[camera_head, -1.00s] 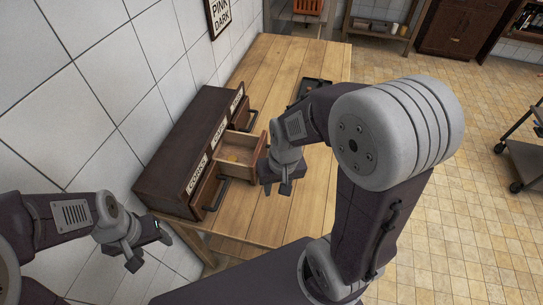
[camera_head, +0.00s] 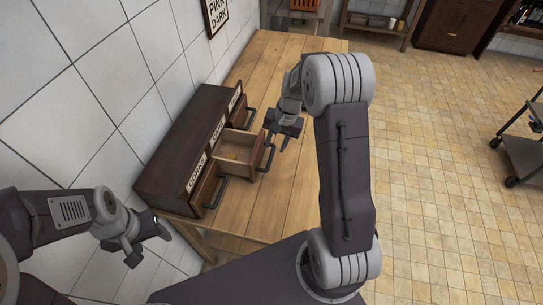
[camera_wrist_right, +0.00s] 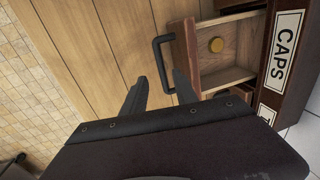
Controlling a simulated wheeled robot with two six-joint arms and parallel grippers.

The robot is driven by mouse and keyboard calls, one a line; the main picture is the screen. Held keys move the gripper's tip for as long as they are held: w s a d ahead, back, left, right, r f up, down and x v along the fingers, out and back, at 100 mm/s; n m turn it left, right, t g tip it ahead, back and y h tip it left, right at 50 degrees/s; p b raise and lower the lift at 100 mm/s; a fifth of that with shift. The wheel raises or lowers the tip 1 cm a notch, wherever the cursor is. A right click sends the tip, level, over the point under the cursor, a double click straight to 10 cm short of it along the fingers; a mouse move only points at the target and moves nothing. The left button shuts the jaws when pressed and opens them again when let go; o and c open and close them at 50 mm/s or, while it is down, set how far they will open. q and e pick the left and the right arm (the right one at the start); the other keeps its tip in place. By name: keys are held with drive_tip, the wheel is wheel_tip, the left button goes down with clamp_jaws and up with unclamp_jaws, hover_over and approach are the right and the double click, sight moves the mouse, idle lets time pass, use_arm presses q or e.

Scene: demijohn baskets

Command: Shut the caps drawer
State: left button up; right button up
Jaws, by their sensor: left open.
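The caps drawer (camera_head: 238,150) is the middle drawer of a dark wooden cabinet (camera_head: 180,140) and stands pulled out, with a small round tan thing inside. The right wrist view shows this drawer (camera_wrist_right: 222,75) beside the CAPS label, with its black bar handle (camera_wrist_right: 160,65). My right gripper (camera_head: 287,137) is open and empty, over the table just outside the drawer's front. In the wrist view its fingers (camera_wrist_right: 160,92) are apart near the handle; I cannot tell whether they touch it. My left gripper (camera_head: 148,247) is open and empty, left of the cabinet's near end.
The CORKS drawer (camera_head: 207,190) is at the cabinet's near end, and another handled drawer is at the far end. The wooden table (camera_head: 285,190) is clear in front of the cabinet. A tiled wall (camera_head: 85,80) runs behind it. A dark cart (camera_head: 525,155) stands far right.

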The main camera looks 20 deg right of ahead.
sight(270, 160)
drive_tip(key=f, duration=0.5)
drive_tip(key=w+a+f+p, duration=0.1)
drive_tip(key=f, duration=0.2)
drive_tip(key=shift+a, duration=0.1)
clamp_jaws()
idle(1.0)
